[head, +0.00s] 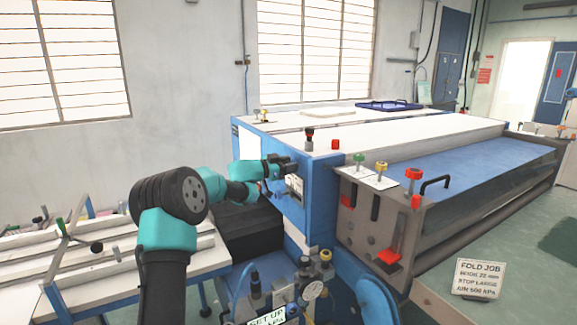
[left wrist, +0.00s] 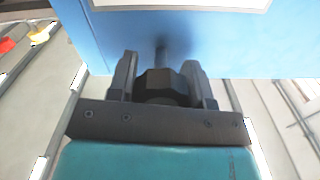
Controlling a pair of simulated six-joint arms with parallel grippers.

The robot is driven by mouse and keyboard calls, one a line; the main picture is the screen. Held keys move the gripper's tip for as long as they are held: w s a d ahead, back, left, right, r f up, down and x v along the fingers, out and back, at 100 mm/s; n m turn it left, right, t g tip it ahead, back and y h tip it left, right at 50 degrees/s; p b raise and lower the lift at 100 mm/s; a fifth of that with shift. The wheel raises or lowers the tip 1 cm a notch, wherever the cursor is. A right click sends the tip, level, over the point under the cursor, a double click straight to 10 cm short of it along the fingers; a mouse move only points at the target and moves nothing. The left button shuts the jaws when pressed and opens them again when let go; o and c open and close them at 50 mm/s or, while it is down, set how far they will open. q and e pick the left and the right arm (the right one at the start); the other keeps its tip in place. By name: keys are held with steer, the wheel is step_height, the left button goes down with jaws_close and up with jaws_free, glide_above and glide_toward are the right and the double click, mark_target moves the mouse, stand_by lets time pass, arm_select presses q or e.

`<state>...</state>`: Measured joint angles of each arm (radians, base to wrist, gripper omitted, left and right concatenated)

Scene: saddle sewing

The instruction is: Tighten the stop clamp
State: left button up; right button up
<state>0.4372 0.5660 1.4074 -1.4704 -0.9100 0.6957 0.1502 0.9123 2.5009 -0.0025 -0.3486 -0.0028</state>
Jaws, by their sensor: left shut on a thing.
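My left gripper (head: 287,168) is at the blue end face of the large machine (head: 318,190). In the left wrist view its two fingers (left wrist: 160,72) are shut on a black faceted knob (left wrist: 166,88), one on each side. A short dark shaft runs from the knob to the blue panel (left wrist: 225,45). The gripper hides the knob in the head view, and no mark shows how tight it is. My right gripper is in neither view.
A white-topped slatted table (head: 120,260) stands at left. Green, yellow and red knobs (head: 414,175) top the machine's grey end plate. Below are a gauge (head: 313,290) and fittings. A card (head: 478,280) reads FOLD JOB, STOP LARGE.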

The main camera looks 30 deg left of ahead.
arm_select(q)
steer(key=m, duration=0.4)
steer(key=shift+d, duration=0.1)
steer(key=m, duration=0.4)
steer(key=shift+m, duration=0.4)
steer(key=m, duration=0.4)
steer(key=shift+s+f+m, duration=0.1)
steer(key=shift+f+m, duration=0.05)
steer(key=shift+m, duration=0.15)
steer(key=m, duration=0.4)
steer(key=shift+f+m, duration=0.1)
steer(key=shift+m, duration=0.3)
steer(key=o, duration=0.9)
steer(key=v, duration=1.7)
steer(key=shift+s, duration=0.15)
